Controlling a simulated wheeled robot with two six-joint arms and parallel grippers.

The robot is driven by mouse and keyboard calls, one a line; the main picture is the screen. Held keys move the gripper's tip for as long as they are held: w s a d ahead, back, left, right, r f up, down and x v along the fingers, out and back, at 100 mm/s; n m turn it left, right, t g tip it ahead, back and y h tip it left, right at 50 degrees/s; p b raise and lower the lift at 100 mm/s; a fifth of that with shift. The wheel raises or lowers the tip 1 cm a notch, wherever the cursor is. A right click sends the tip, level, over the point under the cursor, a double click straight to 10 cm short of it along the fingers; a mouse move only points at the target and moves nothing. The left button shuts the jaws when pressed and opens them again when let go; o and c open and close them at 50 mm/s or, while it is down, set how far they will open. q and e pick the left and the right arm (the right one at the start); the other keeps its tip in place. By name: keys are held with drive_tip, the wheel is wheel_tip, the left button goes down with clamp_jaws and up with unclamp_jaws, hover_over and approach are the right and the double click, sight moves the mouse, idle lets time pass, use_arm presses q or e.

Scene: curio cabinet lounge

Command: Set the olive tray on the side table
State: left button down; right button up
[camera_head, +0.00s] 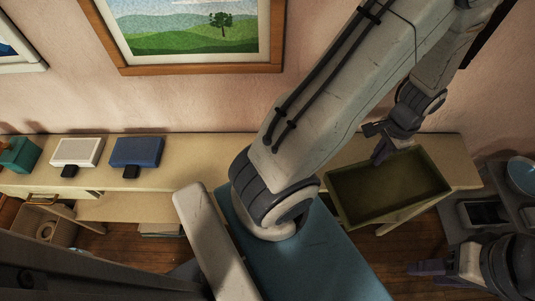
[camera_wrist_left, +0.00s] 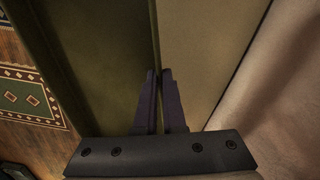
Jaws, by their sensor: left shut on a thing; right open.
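The olive tray (camera_head: 400,209) is a shallow, empty rectangular tray at the right in the head view. It overlaps the right end of the long cream table (camera_head: 462,158) along the wall and reaches past the table's front edge. My left gripper (camera_head: 380,154) is shut on the tray's far rim. In the left wrist view, the fingers (camera_wrist_left: 160,100) straddle the rim, with the tray (camera_wrist_left: 95,60) to their left and the cream tabletop (camera_wrist_left: 200,50) to their right. I cannot tell whether the tray touches the tabletop. My right gripper (camera_head: 428,275) is open and empty at the lower right.
A white box (camera_head: 77,151), a blue box (camera_head: 136,151) and a teal box (camera_head: 20,153) stand on the table's left part. A grey stand (camera_head: 463,236) with a blue bowl (camera_head: 522,174) is at the right. A framed picture (camera_head: 200,69) hangs above. A patterned rug (camera_wrist_left: 28,97) lies on the floor.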

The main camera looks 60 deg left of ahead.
use_arm(q)
drive_tip(key=shift+s+a+m+b, duration=0.15)
drive_tip(key=shift+s+m+b, duration=0.05)
drive_tip(key=shift+m+b, duration=1)
drive_tip(key=shift+s+r+m+b, duration=0.1)
drive_tip(key=shift+r+m+b, duration=0.1)
drive_tip(key=shift+m+b, duration=0.15)
drive_tip(key=shift+s+r, duration=0.1)
drive_tip(key=shift+r, duration=0.15)
drive_tip(key=w+a+f, duration=0.1)
drive_tip(key=a+f, duration=0.1)
drive_tip(key=a, duration=0.1)
drive_tip(key=w+a+f+p, duration=0.1)
drive_tip(key=a+f, duration=0.1)
drive_tip(key=a, duration=0.2)
drive_tip(key=w+a+f+p, duration=0.1)
drive_tip(key=a+f, duration=0.2)
drive_tip(key=a, duration=0.1)
drive_tip(key=shift+a, duration=0.15)
wheel_tip(320, 180, down, 4)
drive_tip(key=shift+r+p, duration=0.1)
drive_tip(key=shift+p, duration=0.2)
use_arm(e)
wheel_tip(320, 180, down, 2)
drive_tip(key=shift+f, duration=0.15)
use_arm(q)
drive_tip(key=shift+f, duration=0.2)
